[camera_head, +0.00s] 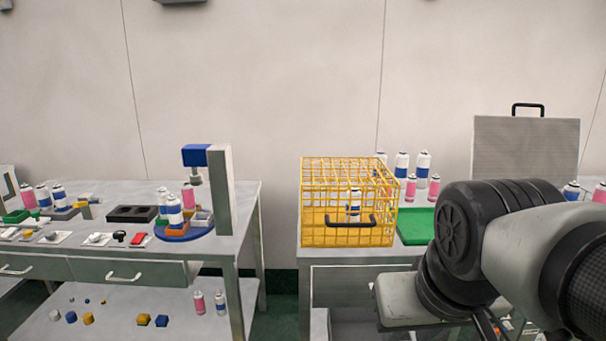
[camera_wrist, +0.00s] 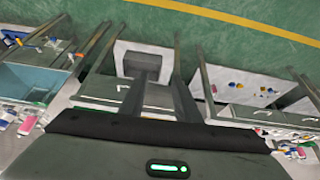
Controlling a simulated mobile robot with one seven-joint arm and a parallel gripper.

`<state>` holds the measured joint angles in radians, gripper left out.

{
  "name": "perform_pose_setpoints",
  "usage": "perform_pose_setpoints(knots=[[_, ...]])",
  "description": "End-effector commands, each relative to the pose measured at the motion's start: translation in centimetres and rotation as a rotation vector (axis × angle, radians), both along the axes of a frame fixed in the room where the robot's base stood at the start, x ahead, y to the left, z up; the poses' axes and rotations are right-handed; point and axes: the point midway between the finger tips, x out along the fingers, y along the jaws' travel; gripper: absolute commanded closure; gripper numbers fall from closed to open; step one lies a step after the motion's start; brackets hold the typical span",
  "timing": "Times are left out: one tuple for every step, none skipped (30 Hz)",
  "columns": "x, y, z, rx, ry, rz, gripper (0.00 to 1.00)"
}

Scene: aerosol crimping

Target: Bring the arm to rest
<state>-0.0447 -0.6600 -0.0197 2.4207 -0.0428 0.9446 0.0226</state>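My arm reaches in from the right edge of the head view, in front of the right-hand bench. My gripper (camera_wrist: 160,88) shows in the wrist view as a dark body with a green light, and grey parts above it are hard to tell from the furniture behind. Its fingertips are not clear, and I see no object held in it. In the head view the gripper itself does not show. The wrist view looks past it onto the benches and the green floor.
A yellow wire cage (camera_head: 310,240) with a can inside stands on the right bench beside a green tray (camera_head: 412,226) and several cans. The left bench (camera_head: 244,200) holds a crimping press (camera_head: 221,185), cans and small parts. Green floor (camera_wrist: 225,45) shows between benches.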

Motion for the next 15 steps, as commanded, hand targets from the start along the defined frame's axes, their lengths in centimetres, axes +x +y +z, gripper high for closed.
perform_pose_setpoints(knots=[[-0.8,0.0,-0.4,0.009,-0.027,-0.01,0.71],[-1.1,0.0,-0.6,0.015,-0.041,-0.015,0.71],[-1.6,0.1,-0.9,0.021,-0.061,-0.02,0.71],[-1.6,0.1,0.2,0.022,-0.064,-0.021,0.71],[-1.5,0.2,1.5,0.022,-0.06,-0.018,0.71],[-1.4,0.2,2.3,0.022,-0.058,-0.017,0.71],[-1.4,0.2,2.9,0.022,-0.057,-0.017,0.71],[-1.4,0.2,3.5,0.021,-0.056,-0.017,0.71],[-1.4,0.2,4.4,0.021,-0.056,-0.017,0.71],[-1.4,0.2,5.0,0.021,-0.056,-0.017,0.71],[-1.4,0.2,5.8,0.021,-0.056,-0.016,0.71],[-1.4,0.2,6.7,0.021,-0.056,-0.016,0.71],[-1.4,0.2,7.6,0.021,-0.056,-0.016,0.71],[-1.4,0.2,8.4,0.021,-0.056,-0.016,0.71],[-1.4,0.2,9.7,0.021,-0.056,-0.016,0.71]])
